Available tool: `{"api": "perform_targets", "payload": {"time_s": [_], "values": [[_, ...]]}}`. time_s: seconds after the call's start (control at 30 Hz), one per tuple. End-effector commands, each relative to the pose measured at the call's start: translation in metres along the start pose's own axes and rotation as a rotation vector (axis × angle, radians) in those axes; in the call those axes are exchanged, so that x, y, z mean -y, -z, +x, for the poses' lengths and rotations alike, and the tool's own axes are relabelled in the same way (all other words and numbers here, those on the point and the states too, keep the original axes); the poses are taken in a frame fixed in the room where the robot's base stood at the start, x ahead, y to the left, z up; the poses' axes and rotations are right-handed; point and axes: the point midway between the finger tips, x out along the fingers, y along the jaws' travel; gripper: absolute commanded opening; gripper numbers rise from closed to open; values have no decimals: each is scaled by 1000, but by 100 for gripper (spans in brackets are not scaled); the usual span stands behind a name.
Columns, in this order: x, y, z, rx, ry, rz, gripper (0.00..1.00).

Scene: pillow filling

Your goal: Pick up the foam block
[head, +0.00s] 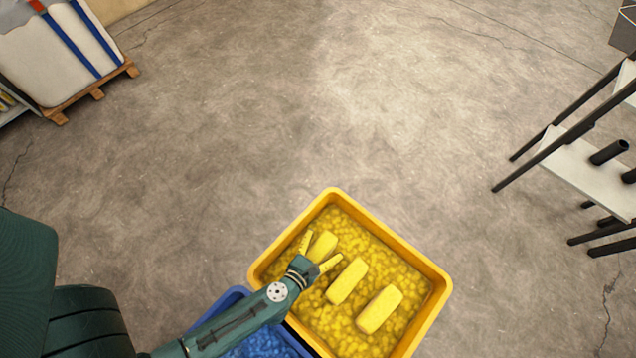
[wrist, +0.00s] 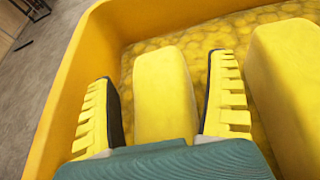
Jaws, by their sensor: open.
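Three yellow foam blocks lie in a row in a yellow bin (head: 440,283). The leftmost foam block (head: 323,244) is between the fingers of my gripper (head: 318,250) in the head view. In the wrist view my gripper (wrist: 165,95) is open, with one ridged yellow finger on each side of this foam block (wrist: 164,90). The middle foam block (head: 347,281) lies just right of my gripper and also shows at the right of the wrist view (wrist: 285,90). The third foam block (head: 379,310) is farther right.
Yellow crumbs cover the bin floor. The bin wall (wrist: 75,70) rises close to the left finger. A blue bin (head: 255,345) with blue filling adjoins it, partly under my arm. A metal shelf rack (head: 580,165) stands right; a white sack on a pallet (head: 90,92) stands upper left.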

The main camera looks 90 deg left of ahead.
Motion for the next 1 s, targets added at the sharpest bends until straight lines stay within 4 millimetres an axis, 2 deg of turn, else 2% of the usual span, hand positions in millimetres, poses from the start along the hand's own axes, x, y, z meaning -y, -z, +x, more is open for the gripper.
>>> {"api": "perform_targets", "payload": {"time_s": [0.1,0.13,0.4,0.5,0.83,1.0], "values": [[0,0,-1,-1,1,0,88],[0,0,-1,-1,1,0,84],[0,0,-1,0,1,0,32],[0,0,-1,-1,1,0,16],[0,-2,-2,-1,0,0,16],[-2,-27,-12,0,0,0,16]]}}
